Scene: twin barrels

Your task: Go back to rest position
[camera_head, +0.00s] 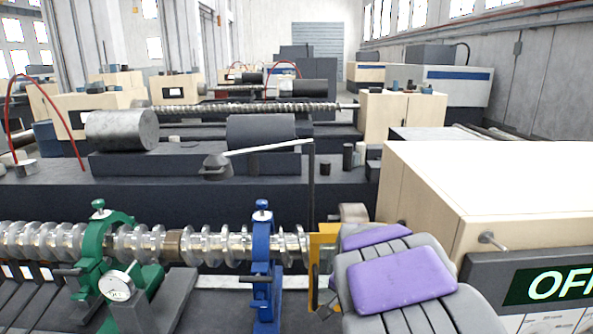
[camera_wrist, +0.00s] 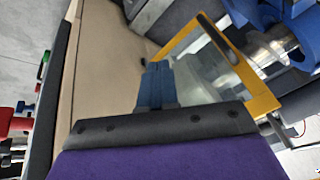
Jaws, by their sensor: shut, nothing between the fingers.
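My gripper (camera_wrist: 157,70) shows in the wrist view as two blue-grey fingers held together, with nothing between them. Its tips are near a yellow-framed clear panel (camera_wrist: 220,68) and a beige machine wall. My arm, grey with purple pads, fills the lower right of the head view and hides most of my gripper there. The yellow frame (camera_head: 323,240) also shows in the head view, just left of my arm. I cannot tell whether the fingertips touch anything.
A beige machine cabinet (camera_head: 500,180) with a dark display stands right of my arm. More machines stand behind.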

